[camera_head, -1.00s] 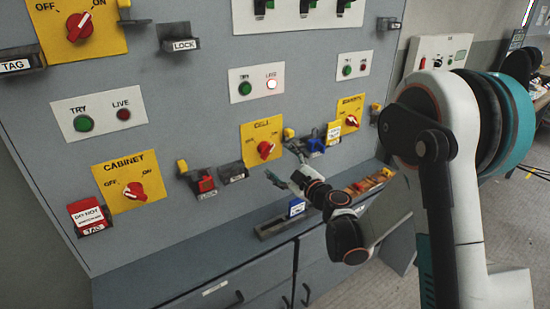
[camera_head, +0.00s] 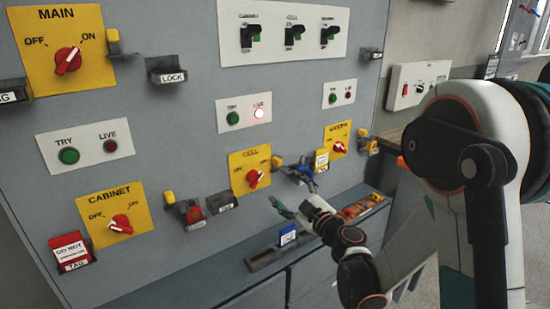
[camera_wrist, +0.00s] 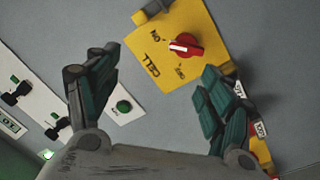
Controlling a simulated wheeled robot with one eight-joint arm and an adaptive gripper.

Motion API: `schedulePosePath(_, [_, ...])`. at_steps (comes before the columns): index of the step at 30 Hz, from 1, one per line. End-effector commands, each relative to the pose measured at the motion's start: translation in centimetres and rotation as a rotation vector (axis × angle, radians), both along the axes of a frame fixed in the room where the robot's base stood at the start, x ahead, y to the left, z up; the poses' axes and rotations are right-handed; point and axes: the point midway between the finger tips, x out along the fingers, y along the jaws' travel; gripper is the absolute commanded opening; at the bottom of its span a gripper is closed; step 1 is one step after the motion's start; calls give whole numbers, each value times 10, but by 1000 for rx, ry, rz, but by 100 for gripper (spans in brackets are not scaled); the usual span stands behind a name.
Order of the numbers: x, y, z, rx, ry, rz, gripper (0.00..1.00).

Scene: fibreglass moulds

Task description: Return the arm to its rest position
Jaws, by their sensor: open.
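My arm (camera_head: 490,140) reaches from the right of the head view down toward the lower middle of the panel. My gripper (camera_head: 287,208) is at its far end, in front of the panel below the CELL plate. In the wrist view my gripper (camera_wrist: 155,100) has its two green-padded fingers spread wide with nothing between them. The yellow CELL plate with a red knob (camera_wrist: 186,45) shows beyond the fingers, upside down. In the head view the CELL knob (camera_head: 254,179) is just above and left of my gripper. Whether the fingers touch the panel cannot be told.
The grey panel carries the MAIN knob (camera_head: 67,61), the CABINET knob (camera_head: 121,224), button plates and lock holders. A blue padlock-like item (camera_head: 303,172) hangs near my gripper. A blue-and-white tag (camera_head: 287,235) stands on the ledge (camera_head: 215,278). Open floor (camera_head: 535,240) lies at right.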

Motion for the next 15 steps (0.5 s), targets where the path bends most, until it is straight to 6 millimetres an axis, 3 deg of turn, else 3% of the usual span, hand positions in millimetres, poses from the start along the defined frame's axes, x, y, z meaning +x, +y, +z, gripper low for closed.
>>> schedulePosePath(3, [-1, -28, 42, 62, -5, -115, 74])
schedulePosePath(6, [-5, -56, 72, 115, 8, -225, 74])
schedulePosePath(10, [-17, -92, 100, 181, 48, -362, 74])
schedulePosePath(15, [-46, -133, 117, 255, 140, -526, 74])
